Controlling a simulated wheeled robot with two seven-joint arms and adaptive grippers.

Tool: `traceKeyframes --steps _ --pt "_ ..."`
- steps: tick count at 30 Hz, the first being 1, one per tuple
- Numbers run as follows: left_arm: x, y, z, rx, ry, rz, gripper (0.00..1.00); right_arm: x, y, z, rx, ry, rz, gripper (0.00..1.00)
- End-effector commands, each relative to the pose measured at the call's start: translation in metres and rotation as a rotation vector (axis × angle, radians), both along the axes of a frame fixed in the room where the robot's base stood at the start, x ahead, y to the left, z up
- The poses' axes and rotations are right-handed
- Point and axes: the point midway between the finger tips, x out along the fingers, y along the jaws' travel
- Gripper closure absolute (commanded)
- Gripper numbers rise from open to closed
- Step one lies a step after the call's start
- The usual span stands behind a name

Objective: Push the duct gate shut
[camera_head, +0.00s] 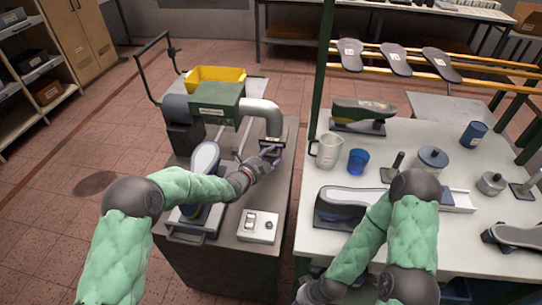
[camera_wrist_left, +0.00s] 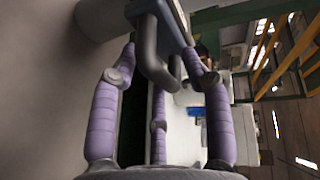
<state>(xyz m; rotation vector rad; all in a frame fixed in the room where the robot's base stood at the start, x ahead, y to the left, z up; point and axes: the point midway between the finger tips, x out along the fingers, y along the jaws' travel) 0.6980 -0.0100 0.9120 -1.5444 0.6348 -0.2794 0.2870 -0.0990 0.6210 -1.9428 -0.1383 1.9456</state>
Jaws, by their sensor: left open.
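The duct gate (camera_head: 272,146) is a small dark piece at the lower end of the thick grey duct pipe (camera_head: 262,106) on the machine bench. My left gripper (camera_head: 270,156) is right at the gate, its purple fingers open. In the left wrist view, a dark grey bent handle (camera_wrist_left: 156,62) on the gate's plate (camera_wrist_left: 172,18) lies between the spread fingers of the left gripper (camera_wrist_left: 163,68). I cannot tell whether a finger touches it. The gripper partly hides the gate in the head view.
A green machine housing (camera_head: 216,98) and a yellow bin (camera_head: 213,76) stand behind my left arm. A switch box (camera_head: 258,226) sits at the bench front. On the white table (camera_head: 310,180) to the right are a clear jug (camera_head: 328,150), a blue cup (camera_head: 358,160) and shoe lasts.

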Motion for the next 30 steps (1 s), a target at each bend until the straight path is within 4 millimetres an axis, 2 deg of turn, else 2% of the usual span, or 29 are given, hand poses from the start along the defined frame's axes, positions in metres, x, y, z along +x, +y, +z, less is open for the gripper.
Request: traceKeyframes --steps 18,24,30 --pt "-0.076 0.052 0.02 0.0 -0.001 0.002 0.53 0.0 0.0 0.0 0.0 0.0 0.0 1.0" --pt "-0.088 0.059 0.022 0.0 -0.001 0.0 0.53 0.0 0.0 0.0 0.0 0.0 0.0 1.0" --pt "-0.091 0.061 0.023 0.0 -0.001 0.0 0.53 0.0 0.0 0.0 0.0 0.0 0.0 1.0"
